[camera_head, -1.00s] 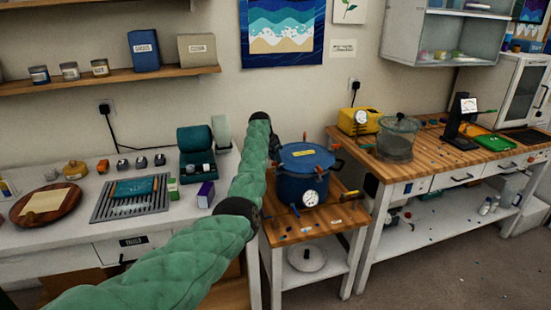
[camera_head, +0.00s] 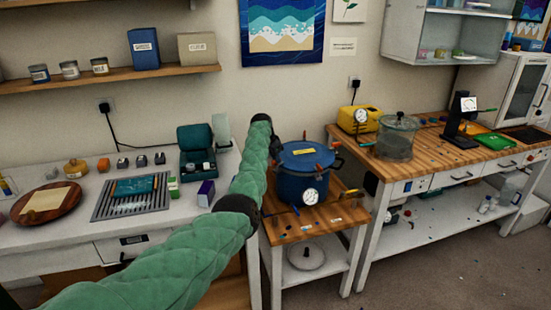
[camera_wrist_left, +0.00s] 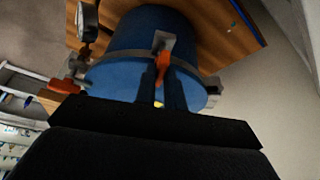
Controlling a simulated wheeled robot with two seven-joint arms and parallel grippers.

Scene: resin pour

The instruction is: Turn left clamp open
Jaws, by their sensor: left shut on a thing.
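The blue pressure pot (camera_head: 290,186) stands on the small wooden-topped table, with its lid (camera_head: 306,155) on and a round gauge (camera_head: 310,197) at its front. Orange clamp handles sit around its rim. My left gripper (camera_head: 275,147) is at the pot's left side; its fingertips are hard to make out there. In the left wrist view, its two dark fingers (camera_wrist_left: 161,88) are closed about the orange handle of the left clamp (camera_wrist_left: 163,62), whose metal bracket lies against the pot (camera_wrist_left: 130,40). Another orange handle (camera_wrist_left: 68,86) is apart, near the gauge (camera_wrist_left: 87,20). My right gripper is out of view.
Small loose parts lie on the small table (camera_head: 290,230) around the pot. The wooden bench (camera_head: 430,150) at right holds a yellow pump (camera_head: 350,118) and a glass chamber (camera_head: 396,145). The white counter (camera_head: 60,232) at left carries a drying rack (camera_head: 130,205) and a green case (camera_head: 195,140).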

